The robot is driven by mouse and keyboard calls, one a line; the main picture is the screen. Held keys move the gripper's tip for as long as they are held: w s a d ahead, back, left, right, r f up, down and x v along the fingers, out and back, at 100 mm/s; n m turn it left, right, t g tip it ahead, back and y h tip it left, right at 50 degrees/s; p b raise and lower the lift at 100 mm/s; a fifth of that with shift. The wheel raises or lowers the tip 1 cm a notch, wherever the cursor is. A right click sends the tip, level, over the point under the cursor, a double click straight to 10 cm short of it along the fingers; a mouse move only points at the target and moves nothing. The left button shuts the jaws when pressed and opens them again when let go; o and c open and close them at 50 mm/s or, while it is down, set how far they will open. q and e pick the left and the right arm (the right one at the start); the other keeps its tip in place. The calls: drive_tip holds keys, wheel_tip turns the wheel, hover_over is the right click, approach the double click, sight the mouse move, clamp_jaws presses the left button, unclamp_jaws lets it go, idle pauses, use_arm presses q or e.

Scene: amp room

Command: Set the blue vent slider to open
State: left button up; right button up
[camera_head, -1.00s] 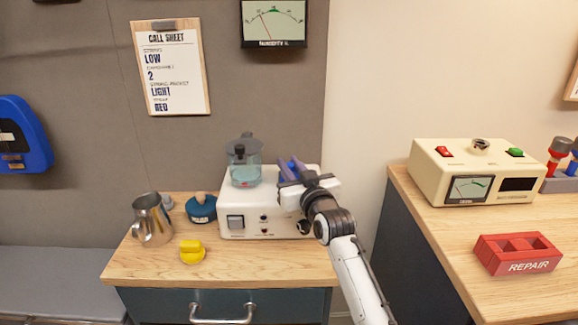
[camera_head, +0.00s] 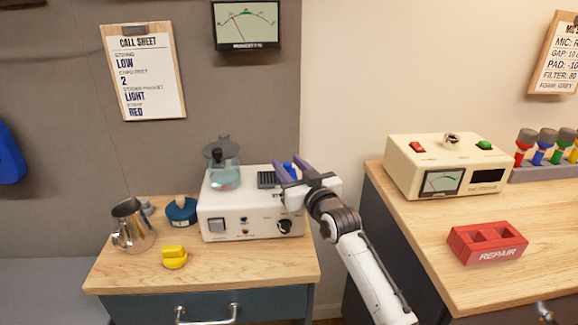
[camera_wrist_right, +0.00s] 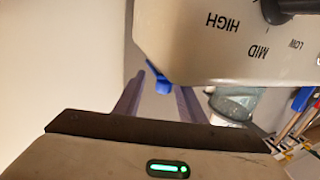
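The white box (camera_head: 215,210) stands on the wooden cabinet in the head view, with a dark vent grille (camera_head: 267,180) on its top. The small blue slider knob (camera_head: 290,169) shows at the box's right side, between the fingers of my right gripper (camera_head: 292,170). In the right wrist view, the blue knob (camera_wrist_right: 163,86) sticks out at the edge of the box (camera_wrist_right: 200,60), beyond and between the two spread fingers (camera_wrist_right: 158,95). My right gripper is open, and I cannot tell whether a finger touches the knob. My left gripper is not in view.
A clear jar (camera_head: 222,170) sits on the box. A metal pitcher (camera_head: 130,225), a blue round container (camera_head: 181,211) and a yellow object (camera_head: 174,257) stand left of it. A cream device (camera_head: 445,165) and red REPAIR tray (camera_head: 488,244) are on the right counter (camera_head: 420,225).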

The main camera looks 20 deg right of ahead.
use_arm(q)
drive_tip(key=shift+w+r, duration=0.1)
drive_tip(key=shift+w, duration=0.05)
use_arm(e)
drive_tip(key=s, duration=1)
drive_tip(key=shift+s+d, duration=0.2)
